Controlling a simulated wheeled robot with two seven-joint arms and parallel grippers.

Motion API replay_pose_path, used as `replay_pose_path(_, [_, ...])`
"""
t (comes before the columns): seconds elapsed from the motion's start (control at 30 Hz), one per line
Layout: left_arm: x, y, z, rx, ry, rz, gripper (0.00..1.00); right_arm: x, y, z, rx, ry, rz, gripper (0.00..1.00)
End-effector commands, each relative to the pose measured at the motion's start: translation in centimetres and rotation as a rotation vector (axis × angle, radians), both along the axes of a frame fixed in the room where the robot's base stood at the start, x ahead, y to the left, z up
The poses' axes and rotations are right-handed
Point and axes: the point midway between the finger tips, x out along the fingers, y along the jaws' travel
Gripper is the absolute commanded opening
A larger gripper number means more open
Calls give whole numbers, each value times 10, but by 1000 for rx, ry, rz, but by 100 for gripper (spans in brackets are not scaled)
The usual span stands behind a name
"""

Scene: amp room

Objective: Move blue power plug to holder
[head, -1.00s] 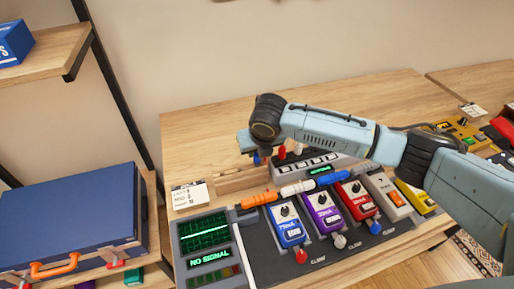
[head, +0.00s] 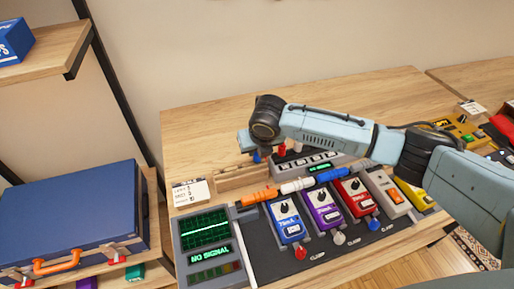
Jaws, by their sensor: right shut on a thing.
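My right arm reaches in from the right, and its gripper (head: 248,140) points down above the back of the pedal desk. It is shut on the blue power plug (head: 257,157), of which only a small part shows below the jaws. A low wooden block (head: 241,179), which looks like the holder, lies just below and left of the plug. I cannot tell whether plug and block touch. A red plug (head: 282,149) and a white plug (head: 297,147) show behind the wrist, partly hidden by my arm. My left gripper is not in view.
Blue (head: 288,222), purple (head: 323,208) and red (head: 356,197) pedals stand on a dark board. An orange, white and blue connector row (head: 298,186) lies behind them. A "NO SIGNAL" screen (head: 209,253) stands left. A blue case (head: 66,213) lies further left. The desk's back is clear.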

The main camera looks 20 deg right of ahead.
Motion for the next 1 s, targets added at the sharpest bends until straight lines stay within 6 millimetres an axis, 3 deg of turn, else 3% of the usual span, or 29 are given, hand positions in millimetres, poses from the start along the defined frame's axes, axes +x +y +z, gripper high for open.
replay_pose_path(0.83, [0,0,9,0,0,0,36,1,0,-1,0,-1,0,0])
replay_pose_path(0.87, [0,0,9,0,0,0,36,1,0,-1,0,-1,0,22])
replay_pose_path(1.0, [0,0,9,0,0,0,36,0,0,-1,0,-1,0,40])
